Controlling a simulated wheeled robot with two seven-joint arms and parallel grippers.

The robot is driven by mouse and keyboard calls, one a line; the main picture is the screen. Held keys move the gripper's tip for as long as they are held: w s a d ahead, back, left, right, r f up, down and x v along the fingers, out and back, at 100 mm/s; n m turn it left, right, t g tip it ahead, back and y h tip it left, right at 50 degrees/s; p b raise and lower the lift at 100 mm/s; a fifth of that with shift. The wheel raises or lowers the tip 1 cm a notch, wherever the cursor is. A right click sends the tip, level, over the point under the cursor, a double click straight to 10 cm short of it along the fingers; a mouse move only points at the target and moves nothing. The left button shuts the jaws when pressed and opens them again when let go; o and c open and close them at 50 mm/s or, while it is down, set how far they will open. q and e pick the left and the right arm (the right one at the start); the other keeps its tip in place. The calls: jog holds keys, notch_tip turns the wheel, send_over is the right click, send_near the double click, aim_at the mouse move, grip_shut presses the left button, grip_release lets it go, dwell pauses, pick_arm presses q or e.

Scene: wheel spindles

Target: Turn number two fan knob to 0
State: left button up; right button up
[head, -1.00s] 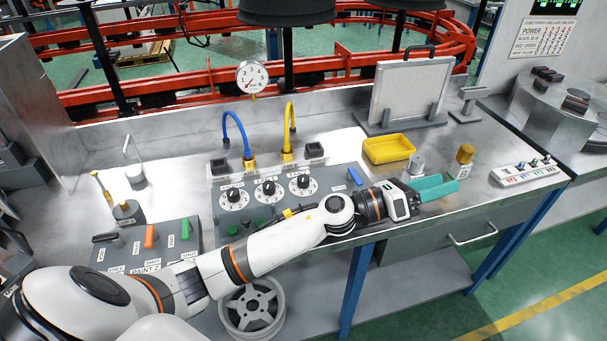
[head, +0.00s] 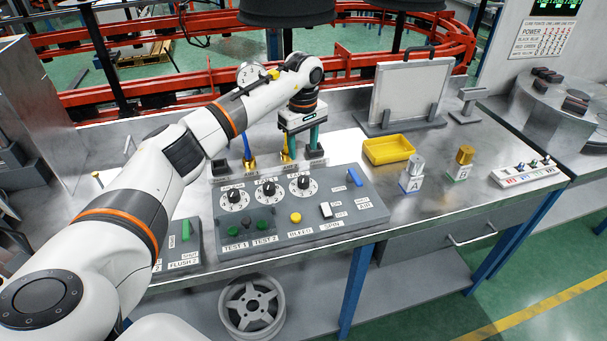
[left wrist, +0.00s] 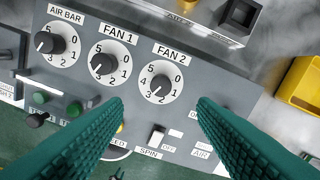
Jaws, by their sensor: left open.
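The FAN 2 knob (head: 303,182) is black on a white numbered dial, rightmost of the three dials on the grey panel. In the left wrist view the FAN 2 knob (left wrist: 160,84) shows ahead of the fingers, its pointer toward the lower left near the 3. My left gripper (head: 303,148) points down, with its teal fingers above the back edge of the panel. Its fingers (left wrist: 162,103) are wide apart with nothing between them, and they are apart from the knob. My right gripper is out of view.
The FAN 1 knob (head: 269,188) and AIR BAR knob (head: 234,196) sit close to the left. A yellow button (head: 295,218) and SPIN switch (head: 326,210) lie in front. A yellow tray (head: 389,150) stands to the right. Blue and yellow hoses rise behind the panel.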

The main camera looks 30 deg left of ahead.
aim_at(303, 179)
pick_arm(q)
notch_tip(303, 179, down, 10)
jog(key=shift+f+p, duration=0.2)
jog(key=shift+p, duration=0.9)
jog(key=c, duration=1)
jog(key=shift+o, duration=0.2)
